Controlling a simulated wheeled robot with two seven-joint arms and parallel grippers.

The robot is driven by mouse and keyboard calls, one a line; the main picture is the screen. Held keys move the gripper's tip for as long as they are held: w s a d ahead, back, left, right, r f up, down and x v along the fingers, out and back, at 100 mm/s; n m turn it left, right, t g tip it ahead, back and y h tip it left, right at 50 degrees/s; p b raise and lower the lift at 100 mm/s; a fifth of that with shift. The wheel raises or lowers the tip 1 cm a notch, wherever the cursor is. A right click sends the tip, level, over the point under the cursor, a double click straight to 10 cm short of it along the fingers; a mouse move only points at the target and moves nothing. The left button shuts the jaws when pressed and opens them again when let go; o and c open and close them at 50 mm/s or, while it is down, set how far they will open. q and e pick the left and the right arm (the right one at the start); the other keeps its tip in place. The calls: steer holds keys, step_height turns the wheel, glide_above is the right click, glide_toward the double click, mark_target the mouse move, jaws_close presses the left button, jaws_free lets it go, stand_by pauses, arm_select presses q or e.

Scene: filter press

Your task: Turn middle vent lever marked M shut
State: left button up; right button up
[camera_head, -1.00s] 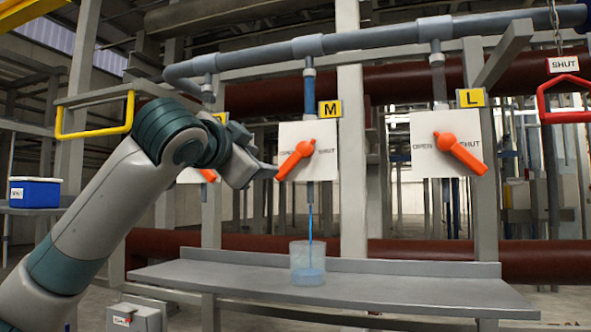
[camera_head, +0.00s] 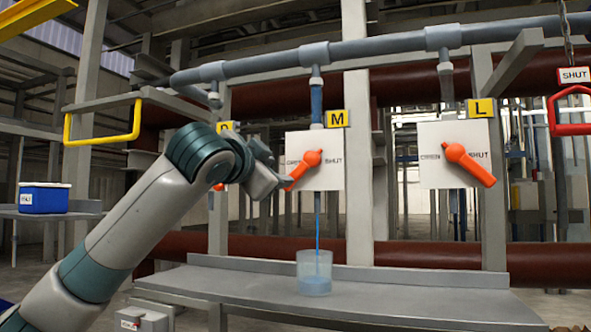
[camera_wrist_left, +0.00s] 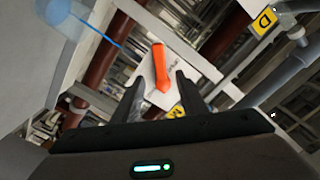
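The M vent lever (camera_head: 304,168) is orange on a white plate (camera_head: 327,174) under the yellow M tag (camera_head: 336,118). Its handle points down-left, on the OPEN side. My left gripper (camera_head: 284,184) is at the handle's lower end. In the left wrist view its two dark fingers (camera_wrist_left: 161,82) are apart, with the orange handle (camera_wrist_left: 159,68) showing between them. I cannot tell whether they touch it. Blue liquid runs from the pipe below M into a clear beaker (camera_head: 314,272). My right gripper is out of view.
The L lever (camera_head: 470,164) is to the right on its own plate. Another orange lever is mostly hidden behind my left arm. A grey bench (camera_head: 420,300) stands below. A yellow handle (camera_head: 102,141) hangs at left, a red one (camera_head: 572,130) at right.

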mark_target(294, 176)
arm_select(q)
steer(key=p+x, duration=0.6)
steer(key=x, duration=0.5)
steer(key=shift+w+r, duration=0.1)
steer(key=shift+w+d+p, duration=0.25)
steer(key=shift+w+p, duration=0.2)
steer(key=shift+w, duration=0.25)
jaws_close()
